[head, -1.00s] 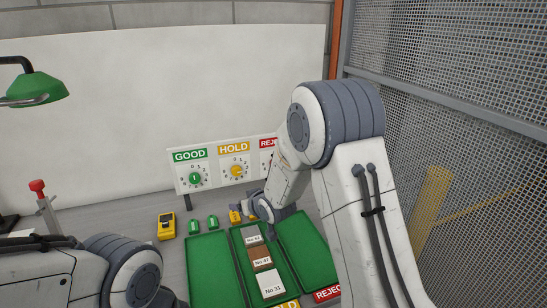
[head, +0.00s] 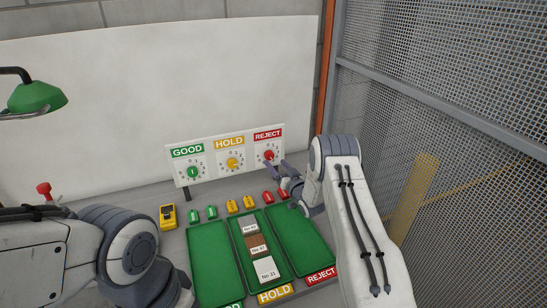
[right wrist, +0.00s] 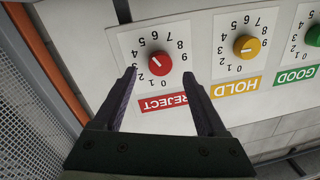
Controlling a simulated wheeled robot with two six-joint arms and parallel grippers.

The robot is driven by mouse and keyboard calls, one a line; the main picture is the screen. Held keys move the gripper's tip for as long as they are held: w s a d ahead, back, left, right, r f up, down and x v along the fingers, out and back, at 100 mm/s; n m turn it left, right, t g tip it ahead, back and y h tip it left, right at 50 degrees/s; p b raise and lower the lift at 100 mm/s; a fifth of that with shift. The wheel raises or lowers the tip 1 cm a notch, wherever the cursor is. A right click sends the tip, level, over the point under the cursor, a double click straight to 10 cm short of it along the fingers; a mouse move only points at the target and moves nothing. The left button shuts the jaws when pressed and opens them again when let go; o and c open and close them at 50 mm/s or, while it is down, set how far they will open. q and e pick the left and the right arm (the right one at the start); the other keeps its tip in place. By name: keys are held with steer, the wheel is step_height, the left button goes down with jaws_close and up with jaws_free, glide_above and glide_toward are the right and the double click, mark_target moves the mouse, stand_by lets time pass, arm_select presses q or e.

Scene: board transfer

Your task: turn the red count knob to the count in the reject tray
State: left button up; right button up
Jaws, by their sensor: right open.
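The red count knob (head: 269,155) sits on the dial under the REJECT label at the right of the board. In the right wrist view the red knob (right wrist: 160,63) has a small white pointer mark; I cannot tell exactly which number it marks. My right gripper (right wrist: 159,75) is open, its fingers on either side of the knob in that view, apparently not closed on it. It also shows in the head view (head: 275,168) just below the dial. The reject tray (head: 303,238) is the green right-hand tray; its visible part looks empty. My left gripper is out of view.
The yellow HOLD knob (head: 233,162) and green GOOD knob (head: 193,171) are to the left. The hold tray (head: 241,250) holds three numbered boards. The good tray (head: 212,262) looks empty. Small red, yellow and green items stand behind the trays. A mesh fence (head: 440,130) is at right.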

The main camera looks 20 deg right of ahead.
mark_target(270, 157)
steer(key=shift+w+a+p, duration=0.15)
steer(key=shift+w+p, duration=0.05)
steer(key=shift+w, duration=0.75)
steer(key=shift+w+a+p, duration=0.15)
steer(key=shift+w+p, duration=0.05)
steer(key=shift+w, duration=0.7)
jaws_close()
